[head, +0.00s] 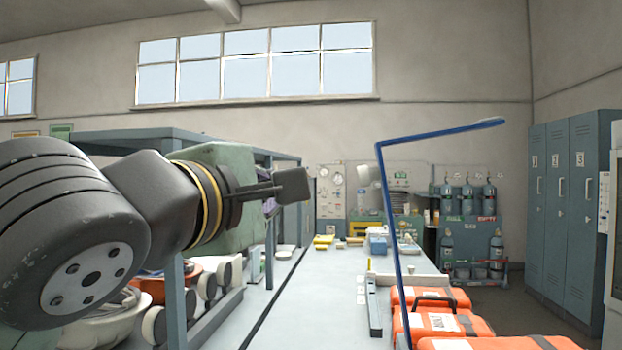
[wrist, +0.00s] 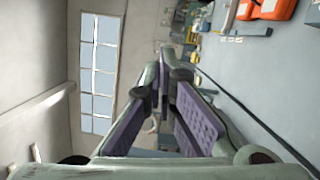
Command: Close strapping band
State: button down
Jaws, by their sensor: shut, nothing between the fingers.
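A thin blue band (head: 391,200) rises upright beside the orange cases, bends sharply at its top and runs out to the right, its end free in the air. My gripper (head: 293,187) is raised at the left, apart from the band and pointing right. In the wrist view, my gripper (wrist: 166,82) has its purple-padded fingers drawn together at the tips, with nothing held. I cannot make out the band in the wrist view.
Orange cases (head: 440,324) stand on the long grey bench (head: 290,310) at the front right; an orange case (wrist: 268,8) also shows in the wrist view. A shelf rack (head: 176,290) with masks stands at the left, below my arm. Lockers (head: 567,205) stand at the right.

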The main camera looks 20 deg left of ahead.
jog(key=w+d+p, duration=0.3)
jog(key=w, duration=0.4)
jog(key=shift+w+d+r, duration=0.25)
jog(key=shift+d+r, duration=0.1)
jog(key=shift+r, duration=0.1)
jog(key=shift+d+r, duration=0.1)
